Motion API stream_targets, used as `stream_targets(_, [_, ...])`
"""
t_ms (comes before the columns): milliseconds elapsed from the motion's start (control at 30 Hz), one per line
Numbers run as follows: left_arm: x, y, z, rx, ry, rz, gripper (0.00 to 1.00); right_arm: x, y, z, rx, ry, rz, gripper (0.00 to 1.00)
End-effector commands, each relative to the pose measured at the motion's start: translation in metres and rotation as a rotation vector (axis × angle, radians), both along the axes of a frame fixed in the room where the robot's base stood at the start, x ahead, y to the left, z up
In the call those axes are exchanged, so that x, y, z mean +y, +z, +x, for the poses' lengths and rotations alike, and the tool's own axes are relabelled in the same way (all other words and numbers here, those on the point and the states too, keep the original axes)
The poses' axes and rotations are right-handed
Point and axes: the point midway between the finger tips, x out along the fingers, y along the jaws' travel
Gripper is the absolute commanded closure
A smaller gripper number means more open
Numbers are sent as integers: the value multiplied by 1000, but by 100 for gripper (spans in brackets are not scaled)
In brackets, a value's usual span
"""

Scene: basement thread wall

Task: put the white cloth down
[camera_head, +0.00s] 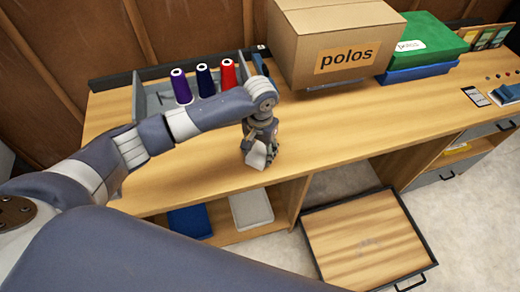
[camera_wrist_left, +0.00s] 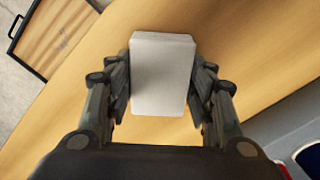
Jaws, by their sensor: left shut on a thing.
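The white cloth (camera_wrist_left: 163,75) shows in the left wrist view as a pale folded block between the two fingers of my left gripper (camera_wrist_left: 161,88). The gripper is shut on it. In the head view the left gripper (camera_head: 259,158) points down close over the wooden bench top (camera_head: 330,130), near its front edge. A small part of the cloth (camera_head: 255,157) shows at the fingers there. I cannot tell whether the cloth touches the bench. My right gripper is not in view.
Thread cones in purple (camera_head: 181,86), navy (camera_head: 205,80) and red (camera_head: 228,75) stand in a grey tray behind my arm. A cardboard box (camera_head: 338,40) marked "polos" and a green box (camera_head: 422,42) stand right of them. An open drawer (camera_head: 366,240) sticks out below. The bench middle is clear.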

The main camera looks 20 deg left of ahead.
Motion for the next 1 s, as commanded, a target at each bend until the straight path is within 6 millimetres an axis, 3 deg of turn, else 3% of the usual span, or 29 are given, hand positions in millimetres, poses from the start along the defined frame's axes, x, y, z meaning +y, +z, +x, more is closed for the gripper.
stream_targets(200, [0,-2,0,1,1,-1,70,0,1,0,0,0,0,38])
stream_targets(233, [0,-2,0,1,1,-1,46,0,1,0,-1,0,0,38])
stream_targets(300, [0,-2,0,0,1,0,31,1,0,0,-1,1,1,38])
stream_targets(700, [0,1,1,-2,0,0,31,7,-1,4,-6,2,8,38])
stream_targets(867, [-1,22,2,-5,-1,-3,31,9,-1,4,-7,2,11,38])
stream_targets(1000, [-1,52,2,-6,0,-2,31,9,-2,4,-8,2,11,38])
